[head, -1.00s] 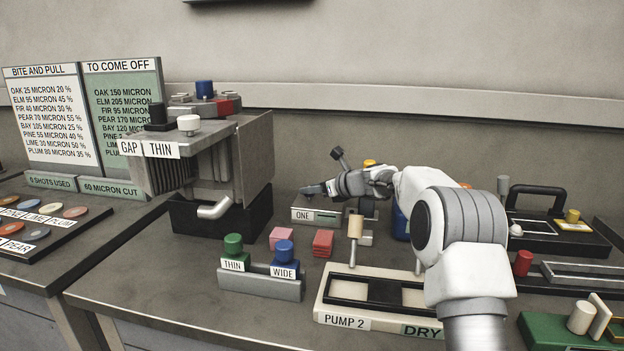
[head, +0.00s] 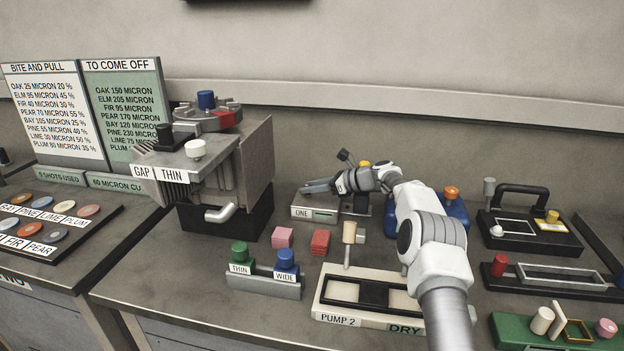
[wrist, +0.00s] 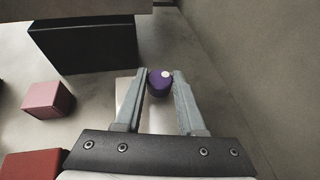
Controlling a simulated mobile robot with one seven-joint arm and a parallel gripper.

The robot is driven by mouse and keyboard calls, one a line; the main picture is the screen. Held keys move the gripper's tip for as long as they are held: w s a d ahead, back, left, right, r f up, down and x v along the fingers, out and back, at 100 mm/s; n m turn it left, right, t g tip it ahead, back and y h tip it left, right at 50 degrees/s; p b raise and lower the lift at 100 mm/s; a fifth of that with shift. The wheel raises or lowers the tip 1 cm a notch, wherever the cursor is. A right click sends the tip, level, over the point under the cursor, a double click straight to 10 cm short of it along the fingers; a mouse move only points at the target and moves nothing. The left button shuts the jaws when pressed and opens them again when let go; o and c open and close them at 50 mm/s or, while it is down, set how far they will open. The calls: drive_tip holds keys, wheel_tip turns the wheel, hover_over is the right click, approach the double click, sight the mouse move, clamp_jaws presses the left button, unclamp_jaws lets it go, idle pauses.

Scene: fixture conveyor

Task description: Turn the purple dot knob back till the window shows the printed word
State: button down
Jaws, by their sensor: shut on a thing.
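A purple knob (wrist: 157,86) with a white dot (wrist: 166,74) on top sits between the fingertips of my gripper (wrist: 160,76) in the wrist view. The fingers touch it from both sides. The dot lies toward the right of the knob's top. In the head view my gripper (head: 312,187) is above the small grey box (head: 298,211) labelled ONE, and the knob is hidden there by my fingers. A small greenish panel (head: 325,216) shows on the box's front beside ONE; I cannot read any word on it.
A large grey machine (head: 256,165) marked GAP THIN stands to the left. A pink block (head: 282,237) and a red block (head: 320,242) lie in front of the box. A dark stand (head: 362,205) and a blue container (head: 453,212) are close on the right.

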drive_tip(key=shift+w+r+g+p, duration=0.2)
drive_tip(key=shift+r+g+p, duration=0.15)
drive_tip(key=shift+p, duration=0.2)
drive_tip(key=shift+s+d+f+n+p, duration=0.1)
drive_tip(key=shift+d+f+n+p, duration=0.05)
drive_tip(key=shift+f+n+p, duration=0.2)
drive_tip(key=c, duration=0.5)
unclamp_jaws()
drive_tip(key=shift+s, duration=0.1)
drive_tip(key=shift+w+a+b, duration=0.2)
drive_tip(key=shift+b, duration=0.85)
drive_tip(key=shift+s+m+t+b, duration=0.15)
drive_tip(key=shift+m+t+b, duration=0.5)
drive_tip(key=shift+b, duration=0.15)
drive_tip(key=shift+s+f+t+h+b, duration=0.1)
drive_tip(key=shift+f+t+h+b, duration=0.2)
drive_tip(key=shift+b, duration=0.65)
drive_tip(key=shift+m+t+b, duration=0.3)
drive_tip(key=shift+m+b, duration=0.3)
drive_tip(key=shift+b, duration=0.45)
drive_tip(key=m+t+h+b, duration=0.1)
drive_tip(key=b, duration=0.2)
drive_tip(key=m+t+h+b, duration=0.1)
drive_tip(key=b, duration=0.3)
drive_tip(key=shift+s+a, duration=0.15)
drive_tip(key=shift+s, duration=0.05)
